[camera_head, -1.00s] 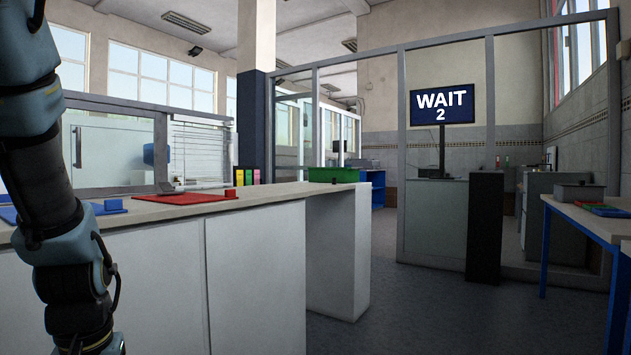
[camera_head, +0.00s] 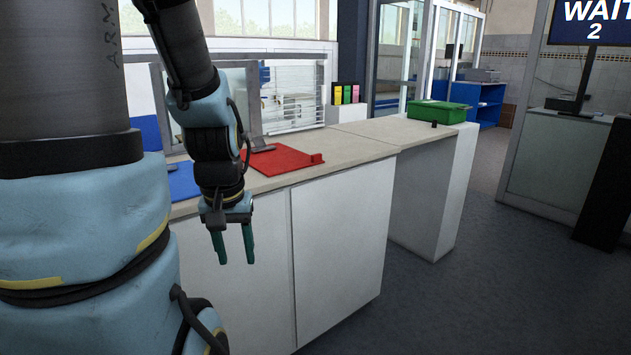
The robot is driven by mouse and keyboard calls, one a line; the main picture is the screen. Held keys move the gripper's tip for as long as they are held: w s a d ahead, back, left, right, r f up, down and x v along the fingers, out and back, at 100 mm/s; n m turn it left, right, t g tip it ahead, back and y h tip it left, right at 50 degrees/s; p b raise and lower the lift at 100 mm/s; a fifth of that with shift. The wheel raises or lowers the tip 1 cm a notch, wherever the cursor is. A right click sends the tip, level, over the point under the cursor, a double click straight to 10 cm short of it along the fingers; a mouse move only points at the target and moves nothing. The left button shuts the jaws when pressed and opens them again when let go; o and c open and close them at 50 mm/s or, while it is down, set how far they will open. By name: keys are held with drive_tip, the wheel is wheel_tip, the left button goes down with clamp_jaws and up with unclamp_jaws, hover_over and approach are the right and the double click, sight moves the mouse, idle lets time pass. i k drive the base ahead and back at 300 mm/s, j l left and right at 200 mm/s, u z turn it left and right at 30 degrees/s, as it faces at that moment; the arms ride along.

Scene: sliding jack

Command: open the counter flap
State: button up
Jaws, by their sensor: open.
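The counter flap (camera_head: 385,130) looks to be the beige top section spanning the gap between the white cabinet (camera_head: 340,250) and the white end post (camera_head: 455,190). It lies flat and level with the counter. A green box (camera_head: 438,113) stands at its far right end, and a small dark piece (camera_head: 434,124) sits beside the box. My gripper (camera_head: 234,258) hangs pointing down in front of the white cabinet, left of the flap and below the counter top. Its two green fingers are apart with nothing between them.
A red mat (camera_head: 285,160) and a blue mat (camera_head: 183,182) lie on the counter. A glass screen with a blind (camera_head: 295,95) stands behind. Colored binders (camera_head: 346,94) stand at the back. The floor (camera_head: 470,300) right of the counter is clear. A dark pillar (camera_head: 607,190) stands at right.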

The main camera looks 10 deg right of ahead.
sight(405, 133)
drive_tip(key=i+l+u, duration=0.1)
drive_tip(key=l, duration=0.4)
drive_tip(key=i+l+u, duration=0.15)
drive_tip(key=l, duration=0.4)
drive_tip(key=i+l+u, duration=0.1)
drive_tip(key=l, duration=0.45)
drive_tip(key=i+l+u, duration=0.1)
drive_tip(key=l, duration=0.45)
drive_tip(key=i+l+u, duration=0.1)
drive_tip(key=l, duration=0.45)
drive_tip(key=i+l+u, duration=0.2)
drive_tip(key=l, duration=0.9)
drive_tip(key=i+l+u, duration=0.25)
drive_tip(key=l, duration=0.9)
drive_tip(key=l+u, duration=0.2)
drive_tip(key=l, duration=0.95)
